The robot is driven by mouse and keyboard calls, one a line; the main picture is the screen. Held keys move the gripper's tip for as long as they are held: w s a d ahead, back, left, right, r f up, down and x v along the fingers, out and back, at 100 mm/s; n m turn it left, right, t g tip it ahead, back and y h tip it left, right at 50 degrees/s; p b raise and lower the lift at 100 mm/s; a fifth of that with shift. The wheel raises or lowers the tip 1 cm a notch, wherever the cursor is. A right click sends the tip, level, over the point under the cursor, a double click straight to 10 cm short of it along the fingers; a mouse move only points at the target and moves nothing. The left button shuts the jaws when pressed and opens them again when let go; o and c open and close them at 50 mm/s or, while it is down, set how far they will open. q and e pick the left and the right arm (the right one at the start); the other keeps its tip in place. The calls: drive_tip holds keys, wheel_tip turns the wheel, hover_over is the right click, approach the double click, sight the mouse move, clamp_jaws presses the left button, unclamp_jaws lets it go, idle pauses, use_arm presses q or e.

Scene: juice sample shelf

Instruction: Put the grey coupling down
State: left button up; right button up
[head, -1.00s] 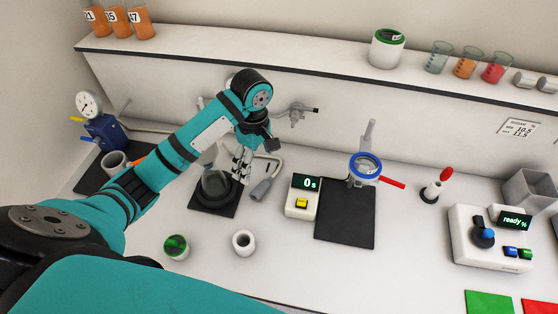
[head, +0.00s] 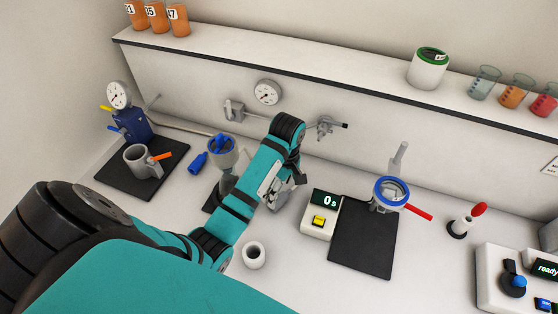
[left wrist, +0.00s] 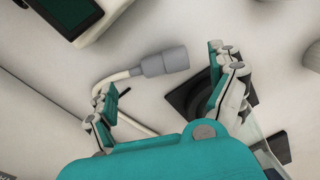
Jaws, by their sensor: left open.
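The grey coupling (left wrist: 165,62) is a grey cylinder on the end of a pale hose (left wrist: 125,76). In the left wrist view it lies on the white bench top between the spread fingers of my left gripper (left wrist: 158,70), with no finger touching it. In the head view my left gripper (head: 283,195) is low over the bench, just left of the timer box, and largely hides the coupling. The left gripper is open and empty. My right gripper is not in view.
The timer box (head: 321,214) and a black mat (head: 362,246) with a blue-ringed holder (head: 391,191) are right of the gripper. A white cup (head: 254,255) stands in front. A blue gauge device (head: 131,124) and grey mug (head: 143,162) are at left.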

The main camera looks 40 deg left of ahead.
sight(280, 199)
use_arm(q)
drive_tip(key=shift+f, duration=0.35)
drive_tip(key=f+p, duration=0.1)
drive_tip(key=f, duration=0.1)
drive_tip(key=s+f+p, duration=0.1)
drive_tip(key=f, duration=0.1)
drive_tip(key=shift+a+f, duration=0.2)
drive_tip(key=shift+f, duration=0.5)
drive_tip(key=shift+w, duration=0.1)
drive_tip(key=shift+c, duration=1.1)
drive_tip(key=c, duration=1.2)
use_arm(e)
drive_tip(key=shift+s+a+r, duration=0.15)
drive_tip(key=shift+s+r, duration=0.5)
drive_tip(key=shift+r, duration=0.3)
